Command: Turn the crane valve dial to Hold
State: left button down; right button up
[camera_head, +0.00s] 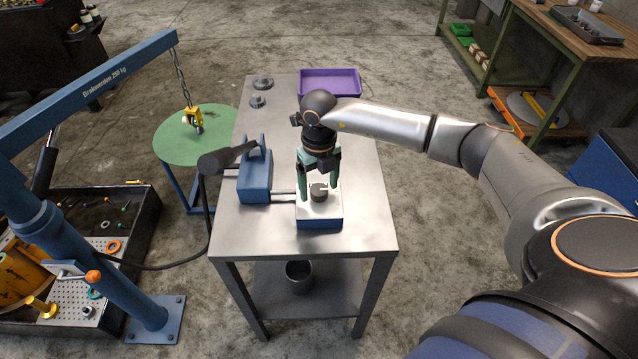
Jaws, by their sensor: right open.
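The crane valve dial (319,192) is a dark round knob with a light mark. It sits on the white top of a blue valve box (320,223) near the front of the steel table. My right gripper (319,190) points down over it, its green-tipped fingers spread on either side of the dial. I cannot tell whether the fingers touch it. The lettering around the dial is too small to read. The blue crane (90,85) stands at left, with a chain and yellow hook (193,118) hanging down. My left gripper is not in view.
A blue pump unit (255,182) with a dark handle stands left of the valve box, joined by rods. A purple tray (330,82) and metal parts (262,84) lie at the table's back. A green round table (180,145) stands left. The table's right front is clear.

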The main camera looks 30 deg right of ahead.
grip_shut()
dwell(0.6)
